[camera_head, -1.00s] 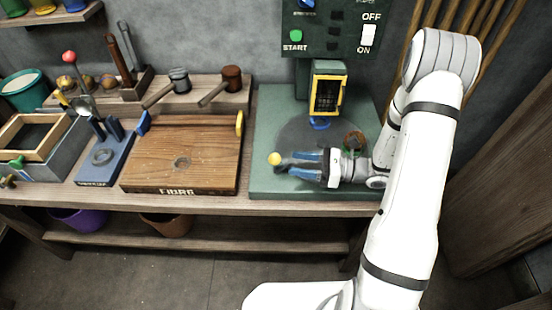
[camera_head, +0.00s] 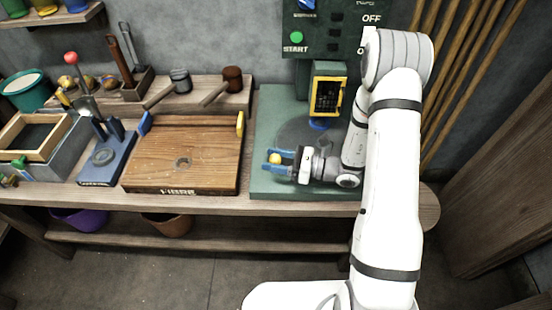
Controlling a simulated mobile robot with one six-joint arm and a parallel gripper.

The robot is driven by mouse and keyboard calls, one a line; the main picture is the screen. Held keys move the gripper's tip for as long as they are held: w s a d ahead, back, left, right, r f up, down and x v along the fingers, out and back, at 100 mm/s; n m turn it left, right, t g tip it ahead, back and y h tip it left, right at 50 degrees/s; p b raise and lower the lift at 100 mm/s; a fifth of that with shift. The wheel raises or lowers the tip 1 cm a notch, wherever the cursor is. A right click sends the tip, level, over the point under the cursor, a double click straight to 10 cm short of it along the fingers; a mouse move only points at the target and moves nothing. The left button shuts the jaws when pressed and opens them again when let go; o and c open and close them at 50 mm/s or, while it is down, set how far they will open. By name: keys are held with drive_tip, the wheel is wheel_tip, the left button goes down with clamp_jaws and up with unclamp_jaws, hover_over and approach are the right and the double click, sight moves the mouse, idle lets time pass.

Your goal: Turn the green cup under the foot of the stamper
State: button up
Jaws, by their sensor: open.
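The stamper (camera_head: 330,75) is a green machine with a yellow-framed window. Its blue foot (camera_head: 318,124) shows below the window, above a dark round disc (camera_head: 292,132) on a green base (camera_head: 268,112). A yellow knob (camera_head: 275,158) sits at the disc's front left. My gripper (camera_head: 279,161) is open, with its blue fingers on either side of the knob. I cannot tell whether they touch it. I cannot make out the green cup; my wrist and forearm cover the right part of the disc.
A wooden board (camera_head: 205,150) lies left of the green base. Farther left are a blue stand (camera_head: 105,165) and a grey box with a wooden frame (camera_head: 40,155). Mallets (camera_head: 180,82) lie on the back shelf. A control panel (camera_head: 335,35) hangs above the stamper.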

clamp_jaws()
drive_tip(key=shift+d, duration=0.1)
idle(0.3)
drive_tip(key=shift+s, duration=0.1)
